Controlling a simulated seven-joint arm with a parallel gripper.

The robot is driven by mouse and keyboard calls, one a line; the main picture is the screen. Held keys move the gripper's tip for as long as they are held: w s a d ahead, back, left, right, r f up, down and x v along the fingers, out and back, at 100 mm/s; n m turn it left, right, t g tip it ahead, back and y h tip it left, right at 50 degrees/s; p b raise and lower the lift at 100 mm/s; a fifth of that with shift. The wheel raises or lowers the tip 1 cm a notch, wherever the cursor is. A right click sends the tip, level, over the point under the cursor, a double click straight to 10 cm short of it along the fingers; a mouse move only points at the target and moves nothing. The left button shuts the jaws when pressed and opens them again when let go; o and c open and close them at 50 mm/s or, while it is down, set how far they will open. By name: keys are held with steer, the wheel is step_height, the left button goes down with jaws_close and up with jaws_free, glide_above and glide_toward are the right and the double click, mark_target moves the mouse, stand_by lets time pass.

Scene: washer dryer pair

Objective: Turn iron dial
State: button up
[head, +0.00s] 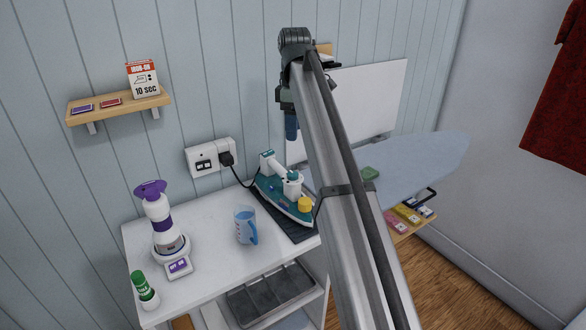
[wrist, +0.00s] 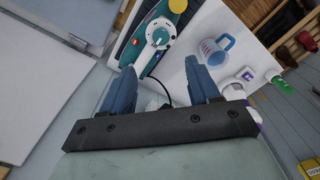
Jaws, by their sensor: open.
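The teal and white iron (head: 275,201) rests on a dark mat on the white counter in the head view. It also shows at the top of the wrist view (wrist: 146,58). Its dial (wrist: 158,36) is a white round knob with a pointer and coloured marks around it. My gripper (wrist: 160,66) is open and empty, with two blue fingers apart. The dial appears just beyond the fingertips, roughly between them, and no contact shows. In the head view, my gripper (head: 291,125) hangs above and behind the iron, partly hidden by my arm.
A measuring jug (head: 244,226) stands left of the iron, with a purple-topped spray bottle (head: 161,222) farther left. A black cord runs from the iron to the wall socket (head: 211,157). An ironing board (head: 420,165) lies to the right.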

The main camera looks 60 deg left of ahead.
mark_target(293, 173)
steer(key=f, duration=1.3)
steer(key=shift+s+a+f, duration=0.1)
steer(key=shift+s+f, duration=0.1)
steer(key=shift+f, duration=0.1)
steer(key=c, duration=1)
steer(key=shift+c, duration=0.2)
